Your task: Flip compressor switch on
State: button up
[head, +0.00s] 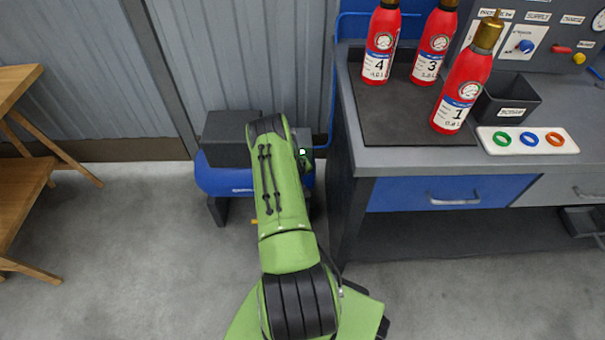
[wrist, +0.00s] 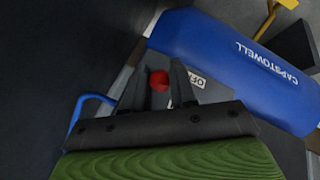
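The compressor, with a blue tank (head: 222,180) and a dark box on top (head: 227,142), stands on the floor by the corrugated wall. In the wrist view its blue tank (wrist: 235,62) fills the upper right. A red round knob (wrist: 159,80), apparently the switch's, shows between the fingertips of my gripper (wrist: 158,72). The fingers are apart, with a gap beside the knob; I cannot tell whether either touches it. A white label reading OFF (wrist: 197,78) is just right of the fingers, partly covered. In the head view my green arm hides the gripper and the switch.
A workbench (head: 345,120) stands close to the compressor's right, bearing red extinguishers (head: 465,88), a dark bin (head: 508,100) and a ring tray (head: 528,140). A wooden stand (head: 25,170) is at far left. Floor between is clear. A blue hose (wrist: 88,103) shows in the wrist view.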

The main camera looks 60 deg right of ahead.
jog(key=shift+o, duration=1.4)
jog(key=p+v, duration=0.5)
jog(key=v, duration=1)
jog(key=shift+a+r, duration=0.2)
jog(key=shift+r, duration=0.15)
